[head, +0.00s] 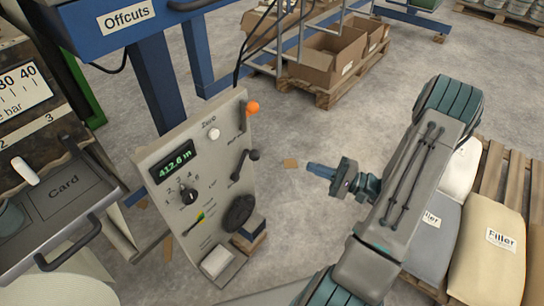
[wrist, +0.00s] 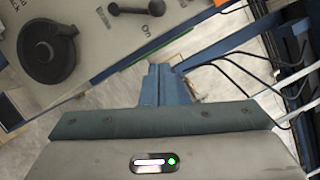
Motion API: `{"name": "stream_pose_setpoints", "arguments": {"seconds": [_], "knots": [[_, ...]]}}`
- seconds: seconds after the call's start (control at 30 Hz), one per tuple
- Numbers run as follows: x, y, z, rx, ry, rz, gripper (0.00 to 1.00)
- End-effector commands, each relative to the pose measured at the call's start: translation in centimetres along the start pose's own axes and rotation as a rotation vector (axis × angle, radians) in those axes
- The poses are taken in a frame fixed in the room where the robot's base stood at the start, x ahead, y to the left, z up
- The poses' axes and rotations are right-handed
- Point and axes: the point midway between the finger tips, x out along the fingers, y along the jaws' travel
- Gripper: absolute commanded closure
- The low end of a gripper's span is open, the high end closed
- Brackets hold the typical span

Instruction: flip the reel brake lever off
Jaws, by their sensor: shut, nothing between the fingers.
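A grey control panel (head: 192,190) stands left of my gripper. It carries a lever with an orange knob (head: 252,108) at its upper right, pointing up. Below that is a black ball-ended lever (head: 245,163), tilted up to the right. My gripper (head: 310,167) is shut and empty, right of the panel and apart from both levers. Its blue fingers (wrist: 163,70) point towards the panel side.
The panel also has a black handwheel (head: 239,212), a rotary knob (head: 189,196), a white button (head: 213,134) and a display reading about 412.6 m. A blue Offcuts bin (head: 90,25) stands behind. Cardboard boxes (head: 327,55) and filler bags (head: 495,250) are on pallets.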

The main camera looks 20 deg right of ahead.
Motion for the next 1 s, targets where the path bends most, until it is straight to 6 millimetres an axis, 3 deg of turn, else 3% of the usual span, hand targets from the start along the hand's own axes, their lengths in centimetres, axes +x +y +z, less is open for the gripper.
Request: {"name": "stream_pose_setpoints", "arguments": {"seconds": [0.33, 0.47, 0.93, 1.0], "knots": [[0.0, 0.0, -0.1, -0.001, 0.002, -0.003, 1.0], [0.9, 0.1, -0.1, -0.001, -0.001, -0.002, 1.0], [10.2, 0.2, 0.0, -0.001, -0.002, 0.001, 1.0], [11.0, 0.1, 0.9, 0.0, -0.001, 0.0, 1.0]]}}
